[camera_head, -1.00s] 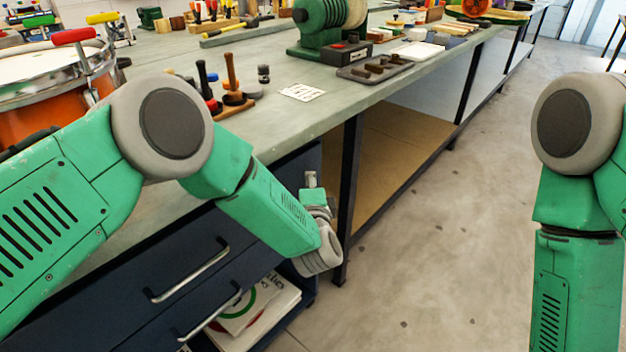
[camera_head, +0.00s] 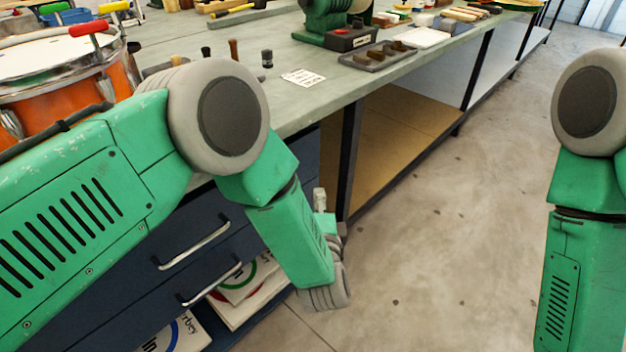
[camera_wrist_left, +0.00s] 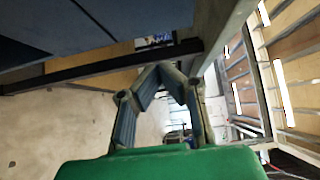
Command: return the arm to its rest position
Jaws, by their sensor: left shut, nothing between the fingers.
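My left arm comes in from the left in the head view, its forearm hanging down in front of the bench's drawers. My left gripper shows in the wrist view (camera_wrist_left: 162,70), with its fingers bent in toward each other and nothing between them. In the head view most of it is hidden behind my forearm and wrist. It is beside the bench, over the floor side, clear of the bench top. My right arm hangs at the right edge of the head view, and its gripper is out of frame.
The bench top (camera_head: 290,118) carries an orange drum (camera_head: 50,110), a white card (camera_head: 303,77) and a dark tray (camera_head: 378,57). Blue drawers with metal handles (camera_head: 195,247) stand under it, close to my left forearm. The concrete floor (camera_head: 450,240) between my arms is clear.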

